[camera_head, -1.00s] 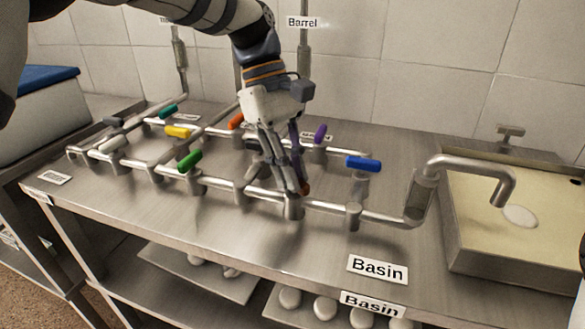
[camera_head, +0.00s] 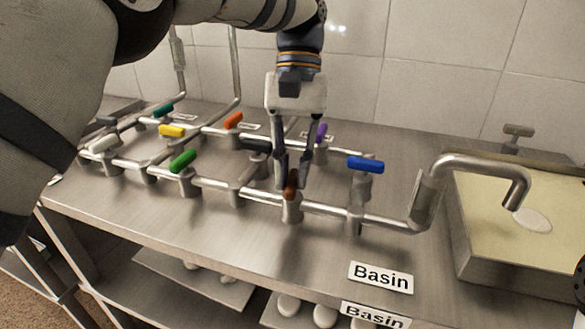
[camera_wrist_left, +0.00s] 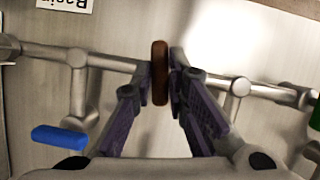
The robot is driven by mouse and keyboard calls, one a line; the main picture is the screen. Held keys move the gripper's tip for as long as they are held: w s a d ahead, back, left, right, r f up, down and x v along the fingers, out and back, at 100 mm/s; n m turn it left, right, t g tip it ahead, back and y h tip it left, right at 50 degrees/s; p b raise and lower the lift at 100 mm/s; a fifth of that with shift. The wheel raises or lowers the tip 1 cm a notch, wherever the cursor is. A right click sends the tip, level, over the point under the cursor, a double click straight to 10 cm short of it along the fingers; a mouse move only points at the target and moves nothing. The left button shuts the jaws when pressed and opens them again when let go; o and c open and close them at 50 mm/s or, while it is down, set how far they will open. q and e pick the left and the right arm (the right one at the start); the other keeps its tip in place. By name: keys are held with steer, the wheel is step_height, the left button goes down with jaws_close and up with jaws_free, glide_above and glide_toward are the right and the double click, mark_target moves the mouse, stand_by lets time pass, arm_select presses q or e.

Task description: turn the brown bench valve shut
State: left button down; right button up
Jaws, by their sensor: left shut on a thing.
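The brown valve handle (camera_head: 291,187) sits on the front pipe run of the bench, between the black and blue handles. In the left wrist view the brown handle (camera_wrist_left: 160,72) lies crosswise to its pipe. My left gripper (camera_head: 292,184) reaches down from above, with one finger on each side of the handle. It is shut on the handle, and the fingers hide part of it. In the left wrist view the gripper's purple-padded fingers (camera_wrist_left: 158,95) flank the handle's near end.
A blue handle (camera_head: 365,164) stands close on the right, a purple handle (camera_head: 321,132) behind, and black (camera_head: 256,146) and green (camera_head: 183,160) handles to the left. A bent spout (camera_head: 480,166) hangs over the basin (camera_head: 467,220) at right. The bench front is clear.

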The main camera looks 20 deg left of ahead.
arm_select(q)
steer(key=shift+d+m+y, duration=0.1)
steer(key=shift+m+y, duration=0.3)
steer(key=shift+m, duration=0.6)
steer(key=c, duration=1.6)
jaws_free()
